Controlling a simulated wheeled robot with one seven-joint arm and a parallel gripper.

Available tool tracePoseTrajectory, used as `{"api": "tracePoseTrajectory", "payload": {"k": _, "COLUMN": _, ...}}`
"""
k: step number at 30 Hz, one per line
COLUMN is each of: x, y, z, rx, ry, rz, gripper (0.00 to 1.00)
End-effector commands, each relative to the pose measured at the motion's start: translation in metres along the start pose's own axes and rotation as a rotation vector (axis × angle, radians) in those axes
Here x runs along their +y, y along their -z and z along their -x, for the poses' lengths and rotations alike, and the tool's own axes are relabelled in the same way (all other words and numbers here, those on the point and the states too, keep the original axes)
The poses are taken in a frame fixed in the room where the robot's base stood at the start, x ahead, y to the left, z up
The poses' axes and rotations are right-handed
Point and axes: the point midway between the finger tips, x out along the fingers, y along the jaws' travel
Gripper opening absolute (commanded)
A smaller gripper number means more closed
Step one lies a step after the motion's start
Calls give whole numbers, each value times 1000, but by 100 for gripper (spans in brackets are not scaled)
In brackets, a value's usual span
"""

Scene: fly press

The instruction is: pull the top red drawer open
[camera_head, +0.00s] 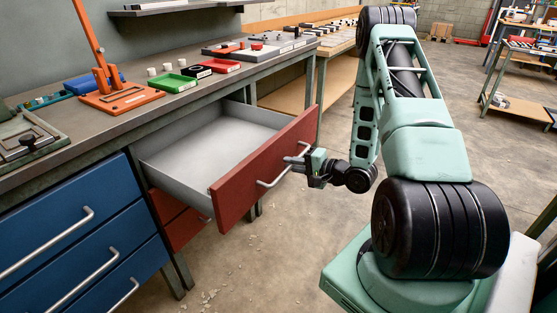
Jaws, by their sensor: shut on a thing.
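The top red drawer (236,186) is pulled well out from under the bench. Its grey inside (207,143) shows and looks empty. A silver bar handle (272,181) runs along its red front. My gripper (302,163) is at the right part of this handle and is shut on it. The fingertips are small in this view, and part of the handle is hidden by them. Below, more red drawer fronts (186,228) are shut.
Blue drawers (75,240) with silver bar handles stand shut at the left. The bench top (60,128) bears an orange press (121,99), a green tray (174,83) and other small trays. Concrete floor (260,260) is clear in front of the drawer.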

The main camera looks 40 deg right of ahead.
Motion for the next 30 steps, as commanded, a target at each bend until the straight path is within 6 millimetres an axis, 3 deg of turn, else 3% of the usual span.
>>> {"api": "tracePoseTrajectory", "payload": {"k": 17, "x": 2, "y": 0, "z": 9, "rx": -1, "ry": -1, "rz": 1, "gripper": 0}}
{"api": "tracePoseTrajectory", "payload": {"k": 18, "x": 2, "y": 0, "z": 9, "rx": -1, "ry": -1, "rz": 1, "gripper": 15}}
{"api": "tracePoseTrajectory", "payload": {"k": 20, "x": 2, "y": 0, "z": 9, "rx": -1, "ry": -1, "rz": 1, "gripper": 29}}
{"api": "tracePoseTrajectory", "payload": {"k": 30, "x": 2, "y": 1, "z": 12, "rx": 1, "ry": -1, "rz": 1, "gripper": 29}}
